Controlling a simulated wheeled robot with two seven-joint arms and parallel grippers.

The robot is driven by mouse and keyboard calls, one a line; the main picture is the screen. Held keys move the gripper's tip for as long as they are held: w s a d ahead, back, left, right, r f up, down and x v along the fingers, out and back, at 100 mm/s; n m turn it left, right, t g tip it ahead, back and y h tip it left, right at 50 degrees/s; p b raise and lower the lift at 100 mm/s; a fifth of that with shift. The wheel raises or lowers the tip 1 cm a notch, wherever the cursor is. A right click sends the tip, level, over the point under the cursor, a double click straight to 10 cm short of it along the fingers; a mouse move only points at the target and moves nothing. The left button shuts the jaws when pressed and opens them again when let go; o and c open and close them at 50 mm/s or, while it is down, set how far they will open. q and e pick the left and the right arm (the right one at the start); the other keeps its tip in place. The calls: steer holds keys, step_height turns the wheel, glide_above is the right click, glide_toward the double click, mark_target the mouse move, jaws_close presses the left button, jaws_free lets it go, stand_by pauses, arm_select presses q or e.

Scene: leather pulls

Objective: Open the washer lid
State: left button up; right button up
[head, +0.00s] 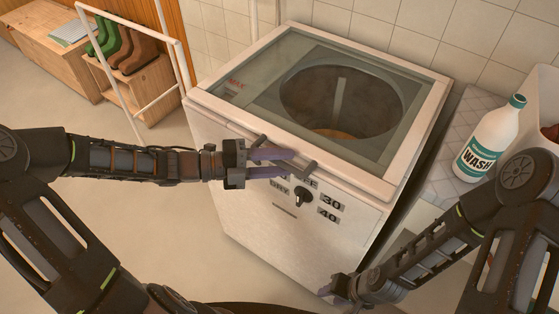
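The white top-loading washer (262,205) stands in the middle of the head view. Its framed glass lid (375,142) lies shut, and the round drum shows through the glass. A dark bar handle (309,167) runs along the lid's front edge. My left gripper (292,162) is at this handle, its purple fingers apart with a gap between them. The fingers overlap the middle of the bar and hide part of it; I cannot tell whether they touch it. My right gripper (334,290) is low in front of the washer, seen end-on, and its opening is unclear.
A white wash bottle (489,138) stands on a tiled ledge (452,150) right of the washer. A white rail frame (150,22) and a wooden rack (150,88) with green and brown boots are at the left. A tiled wall (400,32) is behind the washer.

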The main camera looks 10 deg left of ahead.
arm_select(q)
steer(key=shift+c, duration=0.6)
jaws_close()
stand_by(0.7)
